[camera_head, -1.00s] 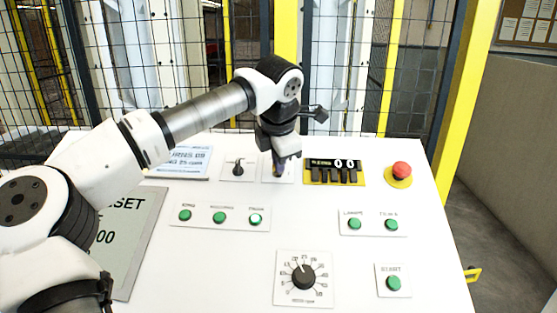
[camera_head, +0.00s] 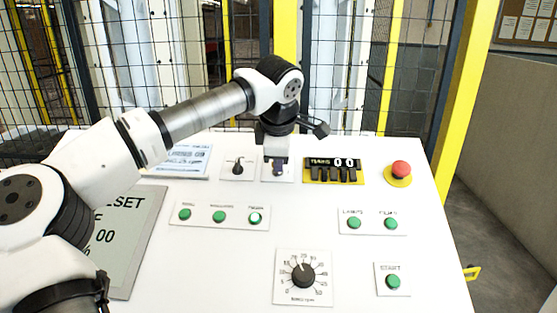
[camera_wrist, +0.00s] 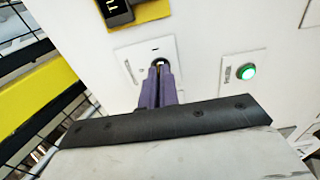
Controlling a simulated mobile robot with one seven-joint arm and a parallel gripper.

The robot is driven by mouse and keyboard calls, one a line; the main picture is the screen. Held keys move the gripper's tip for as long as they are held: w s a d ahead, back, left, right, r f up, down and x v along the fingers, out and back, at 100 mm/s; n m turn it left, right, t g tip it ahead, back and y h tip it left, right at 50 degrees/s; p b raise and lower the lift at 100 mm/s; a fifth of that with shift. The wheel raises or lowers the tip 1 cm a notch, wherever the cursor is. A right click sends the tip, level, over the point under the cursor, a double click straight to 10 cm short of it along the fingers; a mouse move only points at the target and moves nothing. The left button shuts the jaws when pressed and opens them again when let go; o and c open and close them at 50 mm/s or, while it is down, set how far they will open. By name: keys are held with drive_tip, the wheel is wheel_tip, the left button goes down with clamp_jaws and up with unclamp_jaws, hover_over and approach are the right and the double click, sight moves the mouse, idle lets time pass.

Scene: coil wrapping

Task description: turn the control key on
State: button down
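The control key's white plate (camera_head: 267,178) is on the panel between the black selector switch and the counter. It also shows in the wrist view (camera_wrist: 127,54). My gripper (camera_head: 278,170) is at this plate, pointing down at it. In the wrist view, the purple fingers of my gripper (camera_wrist: 160,70) are close together over the key's place, with a thin sliver between the tips. They appear shut on the key, which is almost wholly hidden by them. Its exact angle cannot be told.
A black selector switch (camera_head: 238,167) is just left. The counter (camera_head: 333,170) on a yellow plate is just right, and a red emergency button (camera_head: 400,169) is farther right. Green buttons (camera_head: 219,216) and a dial (camera_head: 303,275) lie nearer. A mesh fence stands behind.

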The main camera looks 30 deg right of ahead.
drive_tip(key=shift+r, duration=0.1)
drive_tip(key=c, duration=1.7)
unclamp_jaws()
drive_tip(key=b+v, duration=0.2)
drive_tip(key=v, duration=1.1)
drive_tip(key=shift+s+a+r, duration=0.15)
drive_tip(key=shift+s+r, duration=0.05)
drive_tip(key=shift+r, duration=0.1)
